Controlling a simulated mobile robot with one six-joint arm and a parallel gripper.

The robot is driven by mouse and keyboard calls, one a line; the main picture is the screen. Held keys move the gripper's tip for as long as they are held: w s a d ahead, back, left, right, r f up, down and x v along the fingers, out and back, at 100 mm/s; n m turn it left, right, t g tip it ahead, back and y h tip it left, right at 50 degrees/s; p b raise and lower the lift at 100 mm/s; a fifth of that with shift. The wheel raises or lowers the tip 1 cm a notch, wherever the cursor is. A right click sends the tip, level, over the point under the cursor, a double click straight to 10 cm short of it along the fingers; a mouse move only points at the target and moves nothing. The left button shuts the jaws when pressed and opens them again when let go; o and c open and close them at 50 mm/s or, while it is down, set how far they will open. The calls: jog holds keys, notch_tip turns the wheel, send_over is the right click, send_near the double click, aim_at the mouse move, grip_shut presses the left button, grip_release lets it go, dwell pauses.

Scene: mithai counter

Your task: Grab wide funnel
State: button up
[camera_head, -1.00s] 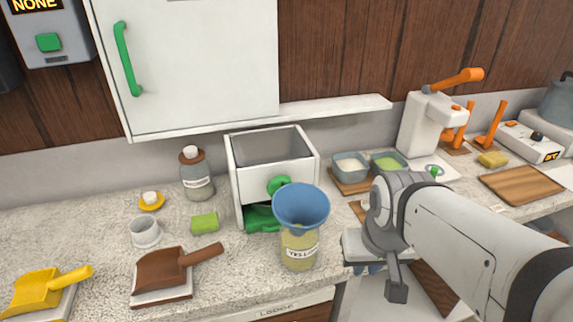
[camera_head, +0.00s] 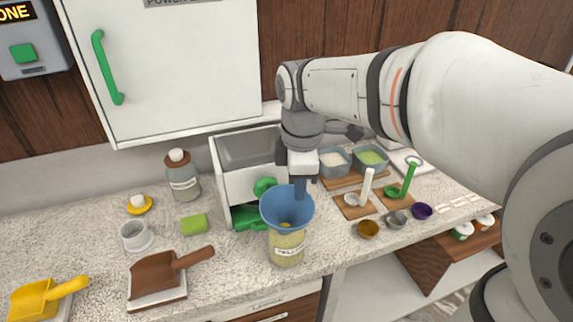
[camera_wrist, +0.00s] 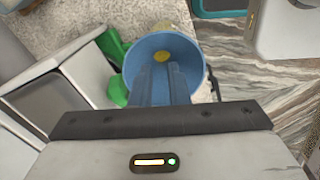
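The wide funnel (camera_head: 287,208) is blue and sits mouth-up on a labelled jar of yellowish contents (camera_head: 287,248) near the counter's front edge. It also shows in the wrist view (camera_wrist: 140,62), with a yellow spot visible through its hole. My gripper (camera_head: 300,190) points down at the funnel's back right rim. In the wrist view, my gripper's fingers (camera_wrist: 165,72) look close together and overlap the near side of the funnel. I cannot tell whether the rim is between them or whether they are closed on it.
A white machine with a green knob (camera_head: 265,187) stands just behind the funnel. A brown scoop (camera_head: 155,275) lies to the left. Small bowls (camera_head: 368,229) and spoons lie to the right. A white cabinet (camera_head: 170,60) hangs above.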

aim_at(270, 183)
jog(key=w+a+r+n+p, duration=0.2)
jog(key=w+a+r+n, duration=0.3)
jog(key=n, duration=0.4)
jog(key=shift+n+g, duration=0.4)
jog(key=shift+g, duration=0.1)
jog(key=f, duration=0.6)
jog(key=f+p, duration=0.1)
jog(key=f, duration=0.1)
jog(key=shift+s+a+f, duration=0.25)
jog(key=shift+a+f, duration=0.15)
grip_shut()
